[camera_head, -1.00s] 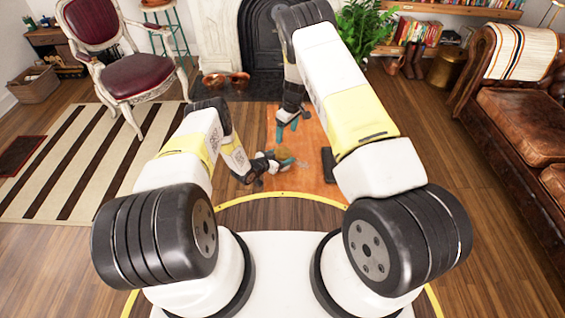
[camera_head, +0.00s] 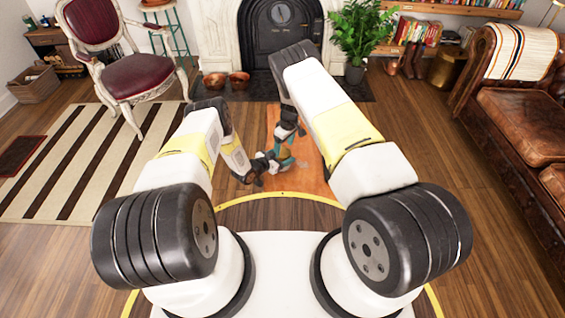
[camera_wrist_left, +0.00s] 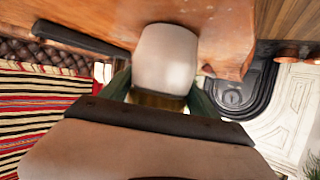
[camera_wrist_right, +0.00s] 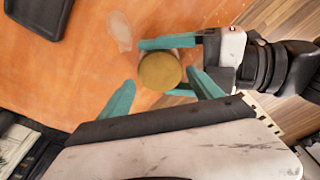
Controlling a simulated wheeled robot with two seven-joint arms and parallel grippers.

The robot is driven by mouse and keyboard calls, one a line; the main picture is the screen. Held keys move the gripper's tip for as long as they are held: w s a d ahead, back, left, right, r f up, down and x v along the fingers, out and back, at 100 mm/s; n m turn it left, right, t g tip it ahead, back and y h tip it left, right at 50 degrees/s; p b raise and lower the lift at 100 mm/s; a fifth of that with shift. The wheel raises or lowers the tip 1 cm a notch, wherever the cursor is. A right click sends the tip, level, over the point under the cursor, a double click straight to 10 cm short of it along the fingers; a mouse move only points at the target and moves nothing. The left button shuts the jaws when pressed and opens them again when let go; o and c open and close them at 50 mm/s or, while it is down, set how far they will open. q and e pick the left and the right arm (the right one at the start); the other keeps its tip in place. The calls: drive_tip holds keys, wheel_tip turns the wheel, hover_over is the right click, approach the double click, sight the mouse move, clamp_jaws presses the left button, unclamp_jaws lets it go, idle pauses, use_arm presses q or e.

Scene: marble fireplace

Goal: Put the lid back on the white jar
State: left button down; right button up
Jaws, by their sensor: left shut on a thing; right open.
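The white jar (camera_wrist_left: 165,60) is between the teal fingers of my left gripper (camera_wrist_left: 155,92), with a gold band at its near end in the left wrist view. In the right wrist view a round gold-brown face (camera_wrist_right: 160,70) shows beside the left gripper's finger. I cannot tell whether it is the lid seated on the jar or another part. My right gripper (camera_wrist_right: 162,92) is open, its fingers apart on either side of the gold face, with no clear contact. In the head view the left gripper (camera_head: 272,163) and right gripper (camera_head: 290,133) are close together and details are too small.
Below is an orange-brown wooden table (camera_wrist_right: 75,75). A flat black object (camera_wrist_right: 40,14) lies on it and also shows in the left wrist view (camera_wrist_left: 80,38). A pale round patch (camera_wrist_right: 119,30) is on the tabletop. A fireplace (camera_head: 280,40) stands behind.

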sight(283, 153)
drive_tip(key=shift+w+a+f, duration=0.1)
drive_tip(key=shift+a+f, duration=0.1)
drive_tip(key=shift+f, duration=1.25)
drive_tip(key=c, duration=1.2)
drive_tip(key=shift+o, duration=0.2)
drive_tip(key=m, duration=0.4)
drive_tip(key=shift+h, duration=0.3)
drive_tip(key=shift+o, duration=0.2)
drive_tip(key=shift+m, duration=1.3)
drive_tip(key=o, duration=1.4)
drive_tip(key=shift+o, duration=0.7)
drive_tip(key=shift+s+f, duration=0.1)
drive_tip(key=shift+s, duration=0.1)
